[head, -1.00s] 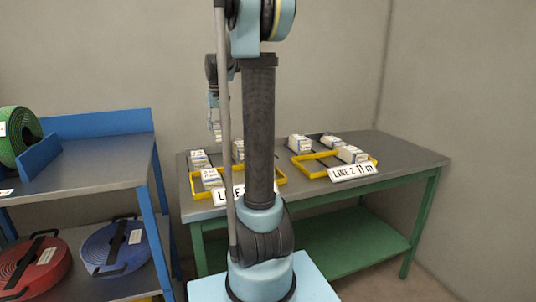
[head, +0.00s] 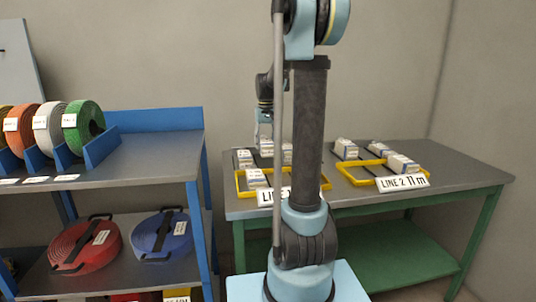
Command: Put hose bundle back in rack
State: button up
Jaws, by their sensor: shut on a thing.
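Coiled hose bundles stand upright between blue dividers on the rack's top shelf (head: 150,160) at left: green (head: 88,122), white (head: 48,125), orange (head: 20,128) and one cut off by the picture edge. A red coil (head: 85,243) and a blue coil (head: 162,236) lie flat on the lower shelf. My gripper (head: 264,124) is over the back left of the table, small and partly behind my arm. It is shut on a small pale block (head: 265,146). I cannot tell whether the block touches the table.
The grey-topped green table (head: 450,178) holds a left yellow frame (head: 240,186), a right yellow frame (head: 350,177) and several small labelled blocks. A "LINE 2 11 m" sign (head: 402,183) stands at its front. The rack's right top end is bare.

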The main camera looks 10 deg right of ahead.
aim_at(266, 140)
jog(key=shift+f, duration=2.05)
jog(key=o, duration=1.4)
notch_tip(266, 140, up, 12)
jog(key=shift+r, duration=0.1)
